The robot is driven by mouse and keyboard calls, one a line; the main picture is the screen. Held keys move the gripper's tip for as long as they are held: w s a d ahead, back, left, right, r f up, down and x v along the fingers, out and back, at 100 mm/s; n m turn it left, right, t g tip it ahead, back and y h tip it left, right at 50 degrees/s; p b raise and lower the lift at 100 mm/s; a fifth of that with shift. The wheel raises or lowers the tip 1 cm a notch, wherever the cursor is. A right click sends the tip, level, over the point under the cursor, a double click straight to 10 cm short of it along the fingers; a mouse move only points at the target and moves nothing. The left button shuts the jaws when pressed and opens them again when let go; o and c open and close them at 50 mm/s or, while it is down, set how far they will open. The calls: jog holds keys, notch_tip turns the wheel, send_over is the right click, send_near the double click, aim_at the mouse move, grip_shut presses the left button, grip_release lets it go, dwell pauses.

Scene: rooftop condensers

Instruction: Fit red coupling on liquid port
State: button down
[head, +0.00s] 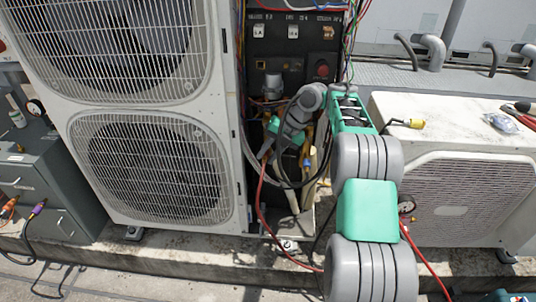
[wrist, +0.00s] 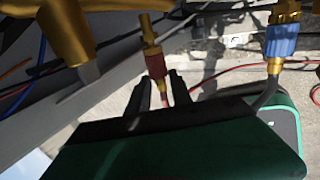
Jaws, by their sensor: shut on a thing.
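The red coupling (wrist: 153,62), a red collar with brass parts, stands between the dark fingertips of my gripper (wrist: 161,88) in the wrist view. My gripper is shut on it, with the red hose (wrist: 164,97) below. In the head view my gripper reaches into the tall condenser's open service bay (head: 283,85). Coupling and port are too small or hidden there; the red hose (head: 259,205) hangs below.
A blue coupling (wrist: 281,40) sits on a brass fitting to the right. A large brass valve body (wrist: 68,30) is close at the left. Wires and pipes crowd the bay. A low condenser (head: 460,180) stands right, a grey cabinet (head: 40,185) left.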

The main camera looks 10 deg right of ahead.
jog(key=shift+w+d+r+p, duration=0.1)
jog(key=shift+w+d+p, duration=0.05)
jog(key=shift+w+p, duration=0.4)
dwell(0.8)
jog(key=shift+s, duration=0.1)
jog(key=c, duration=1.1)
grip_release()
jog(key=shift+s+f+b, duration=0.2)
jog(key=shift+f+b, duration=0.05)
jog(key=shift+b, duration=0.2)
jog(key=s+b, duration=0.2)
jog(key=s+a+b, duration=0.1)
jog(key=s+b, duration=0.1)
jog(key=b, duration=0.1)
jog(key=s+a+b, duration=0.1)
jog(key=s+b, duration=0.1)
jog(key=b, duration=0.1)
jog(key=shift+s+a+r, duration=0.15)
jog(key=shift+s+r, duration=0.05)
jog(key=shift+s, duration=0.2)
